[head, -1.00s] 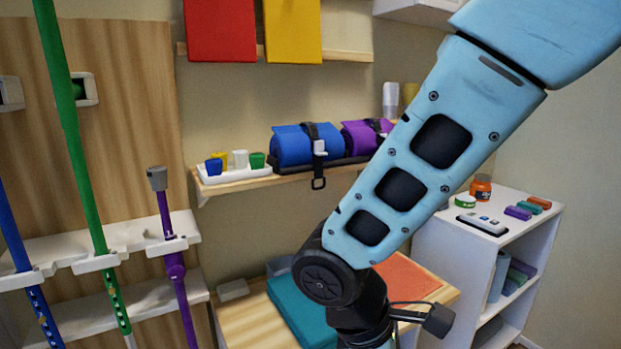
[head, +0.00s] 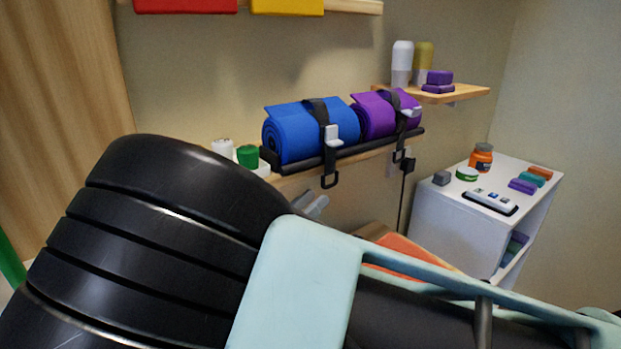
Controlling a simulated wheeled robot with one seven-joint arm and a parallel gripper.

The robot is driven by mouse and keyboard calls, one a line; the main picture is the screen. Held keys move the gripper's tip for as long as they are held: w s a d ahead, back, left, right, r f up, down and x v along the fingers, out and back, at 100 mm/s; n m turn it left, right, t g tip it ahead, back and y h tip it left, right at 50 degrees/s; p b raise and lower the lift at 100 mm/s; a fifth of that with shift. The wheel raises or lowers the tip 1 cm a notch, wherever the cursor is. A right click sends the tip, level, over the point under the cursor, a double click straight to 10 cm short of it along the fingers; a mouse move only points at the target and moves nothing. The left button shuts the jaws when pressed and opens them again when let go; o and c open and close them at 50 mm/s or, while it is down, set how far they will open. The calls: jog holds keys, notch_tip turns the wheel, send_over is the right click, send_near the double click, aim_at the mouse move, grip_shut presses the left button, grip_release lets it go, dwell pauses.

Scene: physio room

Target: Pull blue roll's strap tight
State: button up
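The blue roll (head: 292,130) lies on a wooden shelf, behind a black rail. A black strap (head: 318,110) runs over it through a light grey buckle (head: 333,136). The strap's end hangs below the shelf with a black loop (head: 330,181). I cannot tell how tight the strap is. My arm fills the lower part of the head view, in front of and below the shelf. My gripper is not in view.
A purple roll (head: 372,117) with its own strap lies right of the blue one. Left of it are a green cup (head: 248,156) and a white cup (head: 222,148). A white cabinet (head: 450,222) with small items stands at right. Bottles stand on a corner shelf (head: 455,94).

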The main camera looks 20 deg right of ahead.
aim_at(332, 184)
jog(key=p+x, duration=0.1)
jog(key=x, duration=0.5)
jog(key=shift+s+f, duration=0.1)
grip_shut()
